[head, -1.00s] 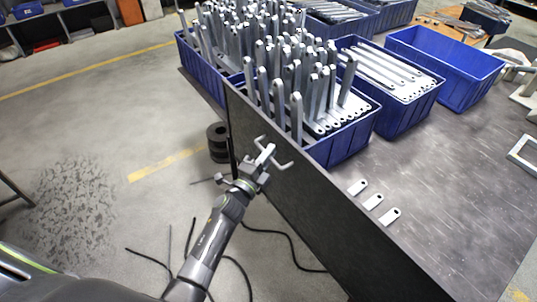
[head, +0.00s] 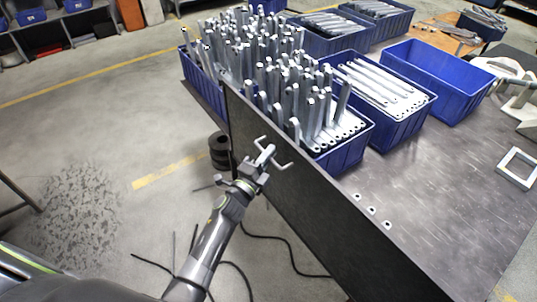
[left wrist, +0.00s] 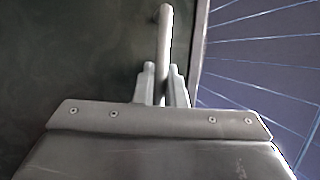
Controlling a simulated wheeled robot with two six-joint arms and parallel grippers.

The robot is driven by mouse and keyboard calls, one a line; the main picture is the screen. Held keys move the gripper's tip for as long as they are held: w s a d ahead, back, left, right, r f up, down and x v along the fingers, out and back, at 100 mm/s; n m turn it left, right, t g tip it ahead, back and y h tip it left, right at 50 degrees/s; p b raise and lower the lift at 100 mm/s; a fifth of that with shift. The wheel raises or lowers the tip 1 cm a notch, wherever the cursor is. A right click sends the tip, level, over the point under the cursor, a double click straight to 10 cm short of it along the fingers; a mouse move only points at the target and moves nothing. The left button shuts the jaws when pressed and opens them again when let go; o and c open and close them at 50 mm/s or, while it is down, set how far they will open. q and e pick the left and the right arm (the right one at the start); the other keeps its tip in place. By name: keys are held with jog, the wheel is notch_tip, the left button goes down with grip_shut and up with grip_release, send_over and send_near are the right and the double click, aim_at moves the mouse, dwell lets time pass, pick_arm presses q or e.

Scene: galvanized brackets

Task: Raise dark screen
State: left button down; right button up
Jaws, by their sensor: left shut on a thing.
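The dark screen (head: 310,215) stands upright along the near edge of the table and hides part of what lies behind it. A pale grey handle (head: 283,167) sticks out from its face. My left gripper (head: 266,160) is at the handle, in front of the screen. In the left wrist view, the handle (left wrist: 165,40) runs between the two fingers (left wrist: 163,88), which are shut on it. The dark screen fills the left of that view (left wrist: 75,50). My right gripper is not in view.
Behind the screen, a blue bin (head: 345,158) holds upright metal brackets (head: 290,100). Another bin (head: 405,132) holds flat bars, and an empty blue bin (head: 440,98) stands to its right. Only the ends of three small brackets (head: 371,210) show over the screen's edge. Black cables lie on the floor.

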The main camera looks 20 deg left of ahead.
pick_arm(q)
jog(key=shift+w+r, duration=0.1)
jog(key=shift+r, duration=0.25)
jog(key=c, duration=1.5)
grip_release()
jog(key=shift+f, duration=0.1)
jog(key=shift+s+f, duration=0.1)
jog(key=shift+s, duration=0.2)
jog(key=shift+b+v, duration=1.5)
jog(key=shift+v, duration=7)
